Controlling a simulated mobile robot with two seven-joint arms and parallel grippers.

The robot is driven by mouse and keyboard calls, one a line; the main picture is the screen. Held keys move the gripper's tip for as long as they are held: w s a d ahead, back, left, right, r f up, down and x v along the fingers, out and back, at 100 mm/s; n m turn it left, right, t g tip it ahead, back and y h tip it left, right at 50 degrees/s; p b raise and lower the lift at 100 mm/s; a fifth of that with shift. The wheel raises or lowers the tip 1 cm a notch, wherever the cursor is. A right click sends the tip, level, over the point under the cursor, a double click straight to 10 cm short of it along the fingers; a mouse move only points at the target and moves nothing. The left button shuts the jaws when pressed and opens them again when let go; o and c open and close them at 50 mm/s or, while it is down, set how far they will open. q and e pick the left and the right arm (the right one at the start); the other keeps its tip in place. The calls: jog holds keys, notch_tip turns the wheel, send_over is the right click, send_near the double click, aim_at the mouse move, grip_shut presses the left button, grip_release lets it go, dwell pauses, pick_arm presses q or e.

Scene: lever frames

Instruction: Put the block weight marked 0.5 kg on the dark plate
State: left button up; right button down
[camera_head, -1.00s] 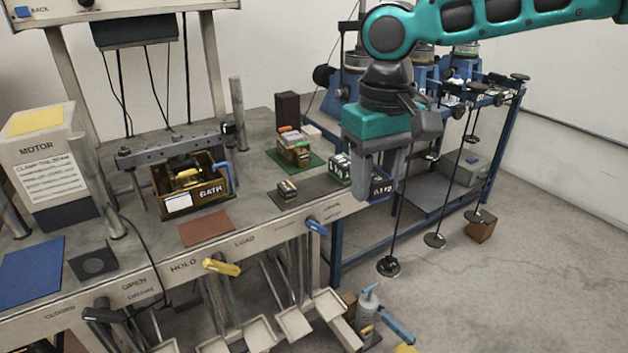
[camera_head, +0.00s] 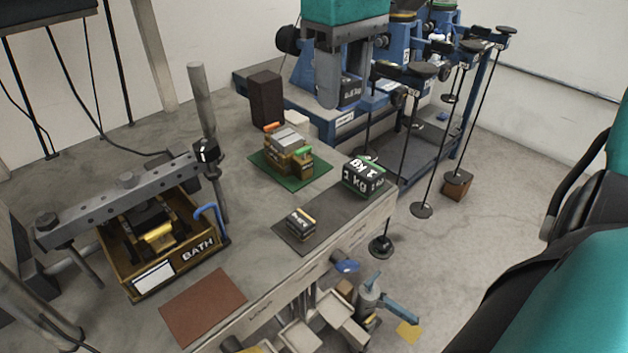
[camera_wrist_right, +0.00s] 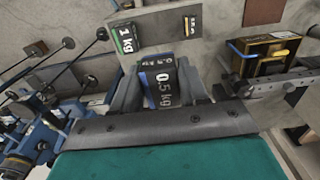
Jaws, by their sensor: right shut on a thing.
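The block weight marked 0.5 kg (camera_wrist_right: 165,86) is dark with a blue edge stripe and white lettering. My right gripper (camera_wrist_right: 158,82) is shut on it, one finger on each side. In the head view the right gripper (camera_head: 340,88) holds the block (camera_head: 350,90) in the air, beyond the block marked 1 kg. The dark plate (camera_head: 334,212) lies flat near the bench's front edge. The green-striped 1 kg block (camera_head: 363,176) stands at its far right end, and a smaller, yellow-striped block (camera_head: 300,222) stands at its near left end. My left gripper is not in view.
A green mat (camera_head: 259,164) with stacked blocks lies behind the plate, near a dark upright block (camera_head: 266,98). The BATH box (camera_head: 160,280) and a beam frame stand left. A blue stand with hanging rods (camera_head: 405,150) is at the back right.

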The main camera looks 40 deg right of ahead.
jog(key=shift+w+f, duration=0.2)
jog(key=b, duration=0.3)
send_over(334, 211)
notch_tip(334, 211, down, 14)
jog(key=shift+d+f, duration=0.1)
jog(key=shift+f, duration=0.15)
notch_tip(334, 211, down, 5)
jog(key=shift+w+b, duration=0.1)
jog(key=shift+b, duration=0.55)
jog(key=shift+f, duration=0.1)
jog(key=c, duration=0.6)
grip_release()
